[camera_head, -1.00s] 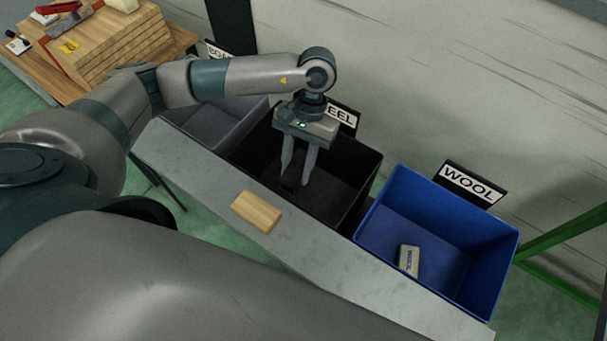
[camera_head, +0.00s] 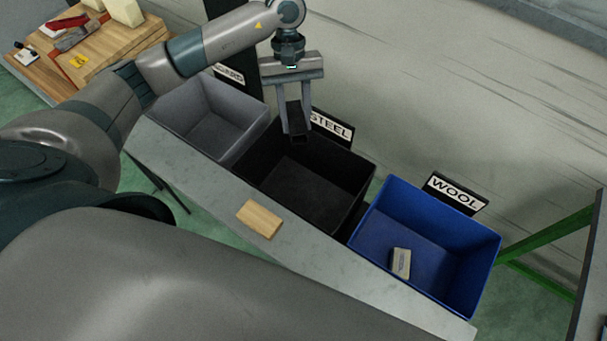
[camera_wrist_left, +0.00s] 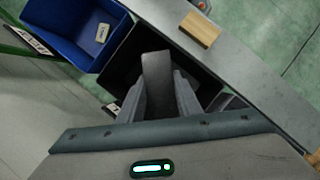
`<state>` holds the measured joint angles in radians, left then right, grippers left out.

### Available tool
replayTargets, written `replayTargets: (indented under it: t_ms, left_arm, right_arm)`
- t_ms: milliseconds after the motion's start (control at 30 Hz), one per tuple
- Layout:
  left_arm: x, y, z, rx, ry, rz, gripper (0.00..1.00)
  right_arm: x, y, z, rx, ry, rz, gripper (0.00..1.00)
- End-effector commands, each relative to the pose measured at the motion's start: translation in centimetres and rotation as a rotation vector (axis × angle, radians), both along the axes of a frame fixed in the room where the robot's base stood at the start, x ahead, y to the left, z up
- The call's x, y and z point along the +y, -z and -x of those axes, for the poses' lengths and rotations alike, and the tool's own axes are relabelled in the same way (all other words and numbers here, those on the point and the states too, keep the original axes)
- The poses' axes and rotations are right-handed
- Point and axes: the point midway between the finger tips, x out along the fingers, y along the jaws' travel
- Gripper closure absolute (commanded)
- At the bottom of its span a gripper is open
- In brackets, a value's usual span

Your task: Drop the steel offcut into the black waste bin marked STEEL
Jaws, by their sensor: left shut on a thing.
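My left gripper (camera_head: 297,134) points down and is shut on the steel offcut (camera_head: 295,118), a dark, narrow piece between its fingers. In the left wrist view the offcut (camera_wrist_left: 157,82) shows as a long grey bar between the fingers. The black bin (camera_head: 345,170) has a white STEEL sign (camera_head: 331,125) behind it, partly covered. The gripper and offcut are over the back left part of this bin in the head view; the exact height above the rim is hard to tell. My right gripper is not in view.
A grey bin (camera_head: 190,112) stands left of the black one, and a blue WOOL bin (camera_head: 385,215) with a small pale block (camera_head: 401,263) stands right. A wooden block (camera_head: 260,219) lies on the grey ledge (camera_head: 318,268) in front. A wall rises behind.

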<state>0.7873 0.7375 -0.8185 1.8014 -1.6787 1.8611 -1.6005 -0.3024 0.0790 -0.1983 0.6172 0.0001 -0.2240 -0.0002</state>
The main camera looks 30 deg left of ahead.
Motion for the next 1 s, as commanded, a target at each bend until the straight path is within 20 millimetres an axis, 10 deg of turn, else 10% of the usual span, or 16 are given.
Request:
replayTargets:
  t_ms: [1000]
  left_arm:
    - [-0.1, 5.5, 0.0, 0.000, 0.003, 0.000, 0.96]
  right_arm:
    - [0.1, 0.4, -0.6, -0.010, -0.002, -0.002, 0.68]
